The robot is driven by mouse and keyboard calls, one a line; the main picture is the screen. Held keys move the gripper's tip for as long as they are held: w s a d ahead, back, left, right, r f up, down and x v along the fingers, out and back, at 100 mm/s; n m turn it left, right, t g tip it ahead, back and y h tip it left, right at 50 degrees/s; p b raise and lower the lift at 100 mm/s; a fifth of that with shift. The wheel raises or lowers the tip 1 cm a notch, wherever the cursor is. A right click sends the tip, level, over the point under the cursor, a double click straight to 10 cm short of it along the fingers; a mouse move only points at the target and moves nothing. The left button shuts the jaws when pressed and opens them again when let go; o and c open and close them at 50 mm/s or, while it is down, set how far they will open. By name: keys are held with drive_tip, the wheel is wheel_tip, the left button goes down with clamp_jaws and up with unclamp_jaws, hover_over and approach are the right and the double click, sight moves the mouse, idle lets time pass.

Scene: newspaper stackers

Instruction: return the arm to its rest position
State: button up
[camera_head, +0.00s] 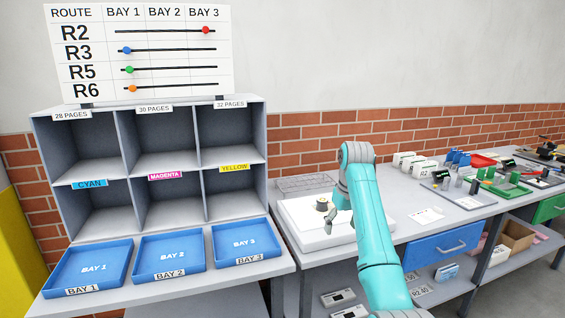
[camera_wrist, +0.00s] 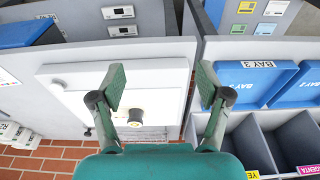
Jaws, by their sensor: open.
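My teal arm rises from the bottom of the head view and bends over the white slab on the bench. My gripper (camera_wrist: 161,82) is open, with its two fingers spread apart and nothing between the tips in the wrist view. In the head view part of the gripper (camera_head: 330,222) shows left of the arm, above the white slab (camera_head: 297,221); the rest is hidden behind the arm. A small dark-and-beige knob (camera_head: 322,205) shows by the slab. It also shows in the wrist view (camera_wrist: 135,117), behind the left finger's inner side.
Left stands a grey shelf (camera_head: 262,181) with blue trays Bay 1 (camera_head: 91,270), Bay 2 (camera_head: 170,257) and Bay 3 (camera_head: 246,240) before it. A route board (camera_head: 140,52) stands above. Right, the bench holds white blocks (camera_head: 414,163), a green tray (camera_head: 503,186) and a blue drawer (camera_head: 440,247).

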drive_tip(key=s+f+m+t, duration=0.15)
drive_tip(key=s+f, duration=0.25)
drive_tip(key=f, duration=1)
drive_tip(key=s+f+n+t, duration=0.1)
drive_tip(key=s+f+t, duration=0.15)
drive_tip(key=f, duration=1.15)
drive_tip(key=s+f+m+t, duration=0.2)
drive_tip(key=s+f, duration=1.3)
drive_tip(key=s, duration=0.4)
drive_tip(key=s+d+r+t, duration=0.1)
drive_tip(key=s+r+t, duration=0.2)
drive_tip(key=s, duration=2.2)
drive_tip(key=s+r+m+t, duration=0.1)
drive_tip(key=s+r+t, duration=0.3)
drive_tip(key=s+r, duration=1.4)
wheel_tip(320, 180, up, 4)
drive_tip(key=shift+d+f, duration=0.25)
drive_tip(key=shift+s, duration=0.1)
